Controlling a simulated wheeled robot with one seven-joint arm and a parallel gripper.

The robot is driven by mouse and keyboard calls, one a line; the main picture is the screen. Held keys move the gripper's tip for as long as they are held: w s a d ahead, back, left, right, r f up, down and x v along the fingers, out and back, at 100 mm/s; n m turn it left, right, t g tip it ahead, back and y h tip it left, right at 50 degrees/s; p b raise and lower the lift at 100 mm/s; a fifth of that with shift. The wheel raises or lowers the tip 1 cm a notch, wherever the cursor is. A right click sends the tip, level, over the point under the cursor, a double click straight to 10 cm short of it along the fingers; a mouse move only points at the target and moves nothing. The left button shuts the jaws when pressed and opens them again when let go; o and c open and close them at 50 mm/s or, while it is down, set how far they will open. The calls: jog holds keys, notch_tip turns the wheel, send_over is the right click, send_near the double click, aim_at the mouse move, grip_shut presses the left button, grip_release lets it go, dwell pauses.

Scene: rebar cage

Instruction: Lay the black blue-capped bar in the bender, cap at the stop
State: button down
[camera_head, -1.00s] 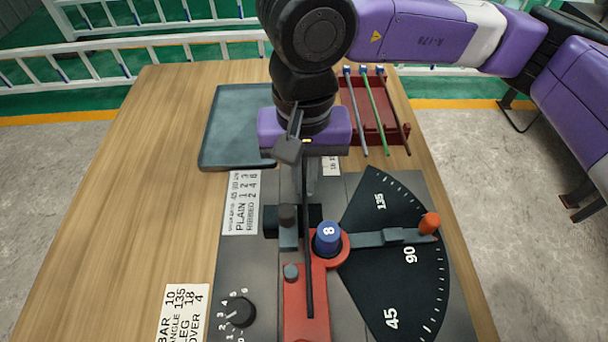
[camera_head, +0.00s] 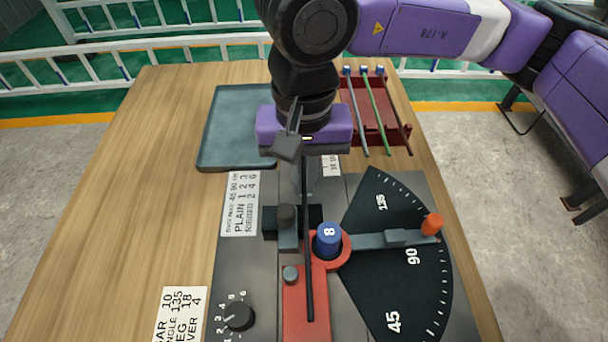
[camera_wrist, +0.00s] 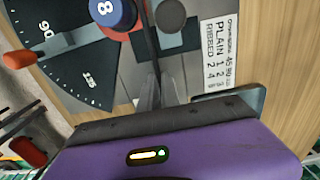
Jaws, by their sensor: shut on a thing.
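The black bar (camera_head: 308,260) runs lengthwise over the bender (camera_head: 297,325), between the blue post marked 8 (camera_head: 328,240) and the dark grey post (camera_head: 287,215). I cannot tell if it rests on the bender or hovers just above. My gripper (camera_head: 305,188) is shut on the bar at its far part. In the wrist view, the bar (camera_wrist: 150,40) runs away from the fingers (camera_wrist: 158,93), past the blue post (camera_wrist: 112,12). No blue cap shows on this bar; its far end is hidden by my gripper. I cannot make out which part is the stop.
A dark red rack (camera_head: 358,118) with several blue-capped bars stands at the back right. A blue-grey tray (camera_head: 225,125) lies at the back left. The bender's lever with an orange knob (camera_head: 433,224) points right, near 90 on the scale. A dial (camera_head: 238,316) is front left.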

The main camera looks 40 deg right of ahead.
jog(key=shift+w+d+b, duration=0.25)
jog(key=shift+w+b, duration=0.05)
jog(key=shift+w, duration=0.05)
dwell(0.6)
jog(key=c, duration=1.5)
grip_release()
notch_tip(320, 180, up, 8)
jog(key=shift+f, duration=0.1)
jog(key=shift+p, duration=0.3)
jog(key=shift+r+p, duration=1.2)
jog(key=shift+r, duration=1.8)
